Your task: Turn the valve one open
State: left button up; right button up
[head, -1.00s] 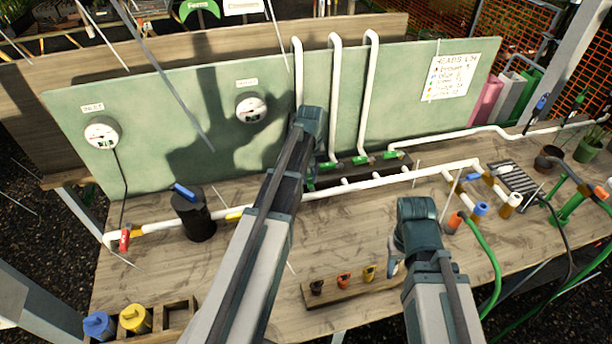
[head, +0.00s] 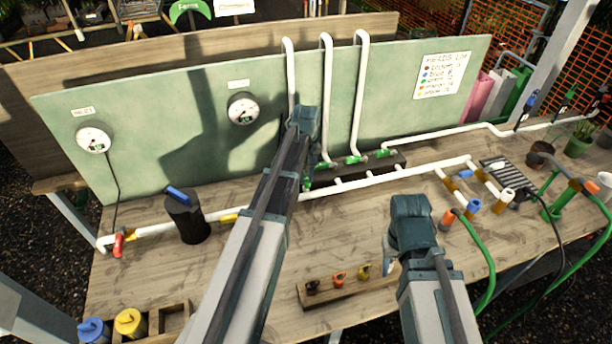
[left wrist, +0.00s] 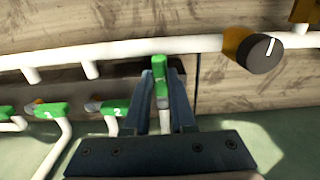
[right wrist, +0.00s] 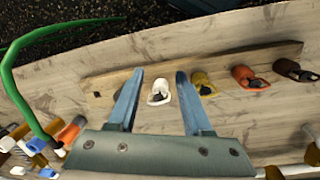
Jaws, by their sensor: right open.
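Several green-handled valves sit in a row at the feet of the white riser pipes. In the left wrist view the end valve's green handle (left wrist: 162,90) stands between the close-set fingers of my left gripper (left wrist: 164,74), roughly in line with its pipe. Its number is hidden. Two neighbouring valves, one marked 2 (left wrist: 115,107) and another (left wrist: 52,110), have their handles across their pipes. In the head view my left arm mostly covers the held valve. My right gripper (right wrist: 157,80) is open and empty above the bench, near a small rack.
The wooden rack (head: 312,298) carries several coloured pieces. A black cylinder with a blue handle (head: 187,218) and a red valve (head: 118,245) stand at the left. Two gauges (head: 243,110) hang on the green board. Green hoses (head: 487,260) run at the right.

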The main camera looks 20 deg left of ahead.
aim_at(306, 179)
pick_arm(q)
jog(key=o, duration=0.4)
jog(key=shift+r, duration=0.1)
notch_tip(306, 179, up, 14)
jog(key=p, duration=1.3)
jog(key=shift+p, duration=0.4)
jog(key=shift+f, duration=0.25)
